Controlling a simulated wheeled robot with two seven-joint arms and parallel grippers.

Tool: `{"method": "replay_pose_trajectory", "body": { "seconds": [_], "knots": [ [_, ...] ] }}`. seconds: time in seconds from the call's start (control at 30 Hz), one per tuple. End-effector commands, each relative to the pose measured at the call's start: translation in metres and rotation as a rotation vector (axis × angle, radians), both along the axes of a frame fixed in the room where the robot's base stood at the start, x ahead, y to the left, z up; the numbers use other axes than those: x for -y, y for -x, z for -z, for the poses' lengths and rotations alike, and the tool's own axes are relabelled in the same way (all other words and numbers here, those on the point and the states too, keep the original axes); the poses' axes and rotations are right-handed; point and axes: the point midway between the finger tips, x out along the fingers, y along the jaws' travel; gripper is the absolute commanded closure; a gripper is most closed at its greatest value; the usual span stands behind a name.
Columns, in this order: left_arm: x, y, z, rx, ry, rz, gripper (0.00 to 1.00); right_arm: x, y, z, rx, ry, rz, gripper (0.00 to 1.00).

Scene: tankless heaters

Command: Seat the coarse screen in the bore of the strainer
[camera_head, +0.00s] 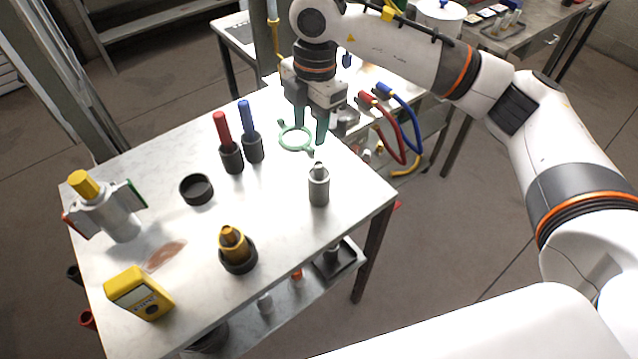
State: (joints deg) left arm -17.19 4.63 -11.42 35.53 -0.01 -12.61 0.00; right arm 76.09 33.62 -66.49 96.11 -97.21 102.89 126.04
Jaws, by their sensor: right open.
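My right gripper (311,122) is open, its fingers pointing down over a pale green ring with small tabs (295,138) near the back right of the table. I cannot tell whether the fingertips touch the ring. A small grey cylinder with a narrow top (319,187) stands upright in front of the gripper. A grey body with a yellow top (112,215) stands between red and green side plates at the left. A brass-coloured part (233,243) sits upright in a dark round holder. No part is clearly recognisable as the coarse screen or the strainer. My left gripper is out of view.
A red-handled tool (222,128) and a blue-handled tool (247,118) stand in dark holders. An empty black ring or cup (196,189) and a yellow meter (139,293) are on the white table (285,225). Red and blue hoses (398,130) lie beyond its right edge.

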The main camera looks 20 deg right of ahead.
Motion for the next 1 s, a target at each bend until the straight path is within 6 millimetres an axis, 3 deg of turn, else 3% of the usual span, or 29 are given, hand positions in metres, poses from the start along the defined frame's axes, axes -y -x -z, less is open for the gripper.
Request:
{"method": "replay_pose_trajectory", "body": {
  "seconds": [0.07,0.17,0.43,0.67,0.87,1.0],
  "knots": [
    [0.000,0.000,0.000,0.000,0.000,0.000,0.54,0.015,-0.004,-0.005,0.007,0.062,0.047,0.55],
    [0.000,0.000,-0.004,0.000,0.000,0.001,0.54,0.021,-0.005,0.000,0.007,0.089,0.068,0.55],
    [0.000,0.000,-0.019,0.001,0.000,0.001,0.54,0.020,-0.004,0.045,0.006,0.086,0.064,0.55],
    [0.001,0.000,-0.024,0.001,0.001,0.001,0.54,0.019,-0.004,0.063,0.008,0.083,0.062,0.55],
    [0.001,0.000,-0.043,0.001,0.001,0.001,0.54,0.017,0.001,0.091,0.005,0.084,0.062,0.55],
    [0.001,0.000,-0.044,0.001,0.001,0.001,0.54,0.017,0.000,0.108,0.006,0.083,0.062,0.55]
  ]
}}
